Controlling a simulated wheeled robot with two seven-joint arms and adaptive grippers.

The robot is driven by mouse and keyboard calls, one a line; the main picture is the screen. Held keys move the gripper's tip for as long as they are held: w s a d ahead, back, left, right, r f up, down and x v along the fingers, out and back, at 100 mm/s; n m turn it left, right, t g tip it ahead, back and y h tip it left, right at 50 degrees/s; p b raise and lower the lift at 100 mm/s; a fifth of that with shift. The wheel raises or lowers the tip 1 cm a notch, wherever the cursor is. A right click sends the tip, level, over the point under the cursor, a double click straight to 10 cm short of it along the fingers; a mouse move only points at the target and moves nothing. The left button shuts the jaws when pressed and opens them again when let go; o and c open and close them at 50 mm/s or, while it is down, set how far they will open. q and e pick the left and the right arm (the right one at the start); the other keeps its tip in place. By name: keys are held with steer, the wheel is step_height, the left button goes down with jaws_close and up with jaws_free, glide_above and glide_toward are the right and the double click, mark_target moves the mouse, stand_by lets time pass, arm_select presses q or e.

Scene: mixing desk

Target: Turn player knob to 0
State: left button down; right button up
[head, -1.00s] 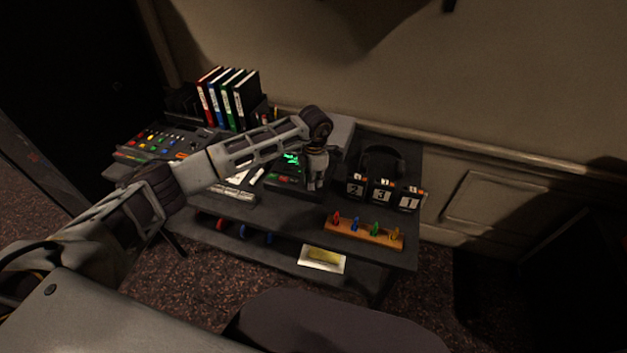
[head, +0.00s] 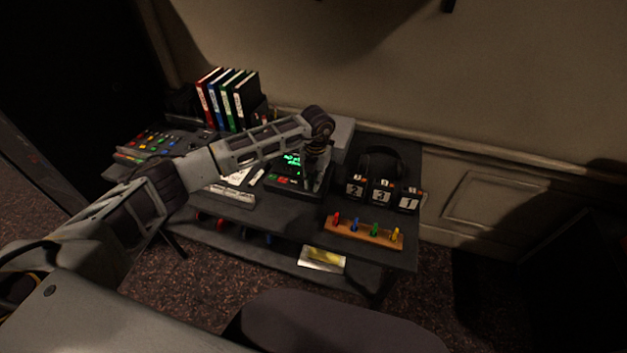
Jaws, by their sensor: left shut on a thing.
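The player (head: 286,181) is a dark box on the desk with a green lit screen (head: 292,159) and red and green buttons on its front. My left arm reaches over the desk from the left. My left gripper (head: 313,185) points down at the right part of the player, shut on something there. The player knob is hidden by the gripper, so its setting cannot be read. My right gripper is out of view.
Numbered black blocks (head: 381,194) and headphones (head: 383,160) stand right of the player. A wooden strip with coloured pegs (head: 364,232) lies at the front right. A mixing console (head: 160,145) and upright binders (head: 228,98) are at the left. A dark chair (head: 330,325) is in front.

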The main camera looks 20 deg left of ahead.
arm_select(q)
steer(key=n, duration=0.3)
steer(key=n+p, duration=0.1)
steer(key=n, duration=0.1)
steer(key=shift+n, duration=1.1)
steer(key=n+p, duration=0.1)
steer(key=n, duration=0.2)
steer(key=shift+w, duration=0.1)
steer(key=shift+n+p, duration=0.3)
steer(key=shift+n, duration=0.7)
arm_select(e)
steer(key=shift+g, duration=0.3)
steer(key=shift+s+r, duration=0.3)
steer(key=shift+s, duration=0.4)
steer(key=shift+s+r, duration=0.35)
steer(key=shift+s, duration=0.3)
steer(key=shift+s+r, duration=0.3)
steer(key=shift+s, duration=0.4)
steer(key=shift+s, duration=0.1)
